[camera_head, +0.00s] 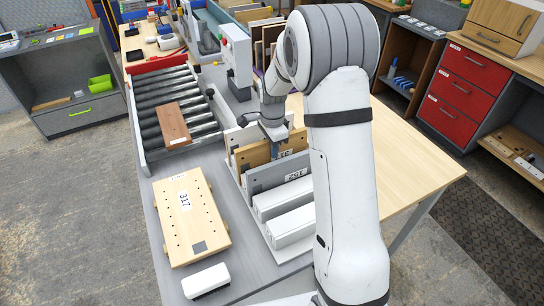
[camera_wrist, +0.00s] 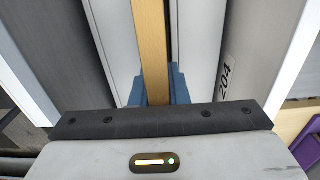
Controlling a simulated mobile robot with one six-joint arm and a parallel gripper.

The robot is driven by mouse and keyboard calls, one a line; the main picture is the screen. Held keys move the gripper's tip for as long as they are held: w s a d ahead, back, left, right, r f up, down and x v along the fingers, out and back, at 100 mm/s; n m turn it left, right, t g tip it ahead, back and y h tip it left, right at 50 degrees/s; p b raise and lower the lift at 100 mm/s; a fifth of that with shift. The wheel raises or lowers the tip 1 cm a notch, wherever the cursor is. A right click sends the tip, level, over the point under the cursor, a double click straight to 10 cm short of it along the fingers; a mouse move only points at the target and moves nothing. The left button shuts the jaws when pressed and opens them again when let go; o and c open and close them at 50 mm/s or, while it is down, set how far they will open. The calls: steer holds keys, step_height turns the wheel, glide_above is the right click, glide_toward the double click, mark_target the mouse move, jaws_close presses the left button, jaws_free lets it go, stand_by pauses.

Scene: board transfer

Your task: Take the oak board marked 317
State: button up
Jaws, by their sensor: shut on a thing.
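My gripper (camera_head: 273,132) is shut on the upper edge of an upright wood-coloured board (camera_head: 252,156) in the rack on the bench. In the wrist view the board's edge (camera_wrist: 150,45) runs between the blue jaws (camera_wrist: 153,92). A label on this board is partly covered; it seems to begin with 31, and I cannot read the rest. A pale wooden piece (camera_head: 190,218) marked 317 lies flat on the bench at front left, apart from my gripper. It has rows of holes and a dark grey square.
Grey boards (camera_head: 280,175) stand close on both sides of the held one; one in the wrist view (camera_wrist: 228,75) reads 204. White blocks (camera_head: 290,228) fill the rack's front. A roller conveyor (camera_head: 190,105) carries a brown board (camera_head: 172,124). A white object (camera_head: 206,281) lies at front left.

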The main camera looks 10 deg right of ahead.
jaws_close()
